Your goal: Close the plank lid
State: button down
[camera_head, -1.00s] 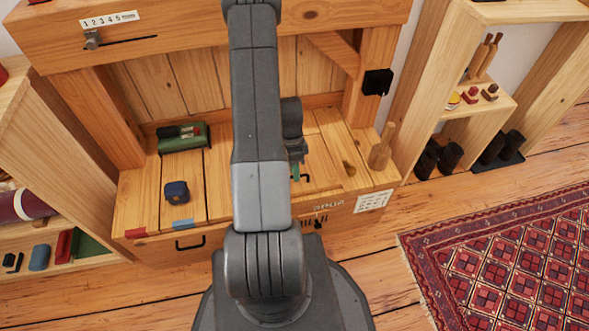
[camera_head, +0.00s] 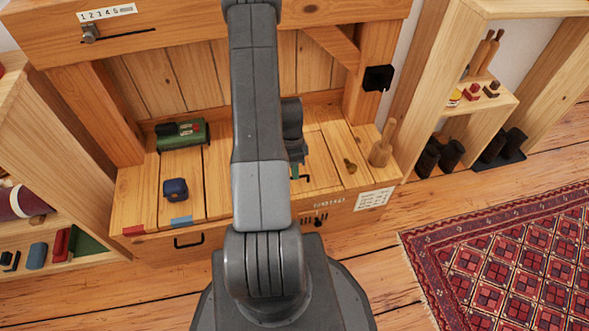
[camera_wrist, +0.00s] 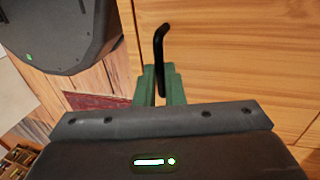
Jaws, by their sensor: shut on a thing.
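The plank lid (camera_head: 325,162) is in the bench top to the right of my arm in the head view. It looks about level with the planks beside it, though my arm hides its left part. In the wrist view its wood (camera_wrist: 225,60) fills the upper right. A black bent handle (camera_wrist: 160,45) stands out over the wood there. My gripper (camera_wrist: 160,85) has green fingers shut on the lower end of this handle.
A patterned rug (camera_head: 510,260) covers the right floor.

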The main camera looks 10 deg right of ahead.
jog(key=c, duration=1.5)
grip_release()
jog(key=shift+s+f, duration=0.4)
jog(key=shift+f, duration=0.05)
jog(key=shift+r, duration=0.1)
jog(key=shift+w, duration=0.1)
jog(key=p+v, duration=0.3)
jog(key=v, duration=1)
jog(key=shift+w+r, duration=0.15)
jog(key=shift+r, duration=0.2)
jog(key=b+x, duration=0.3)
jog(key=x, duration=1.1)
jog(key=shift+w+r+p, duration=0.25)
jog(key=shift+r+p, duration=0.2)
jog(key=shift+r, duration=0.2)
jog(key=shift+w+r, duration=0.1)
jog(key=shift+r, duration=0.2)
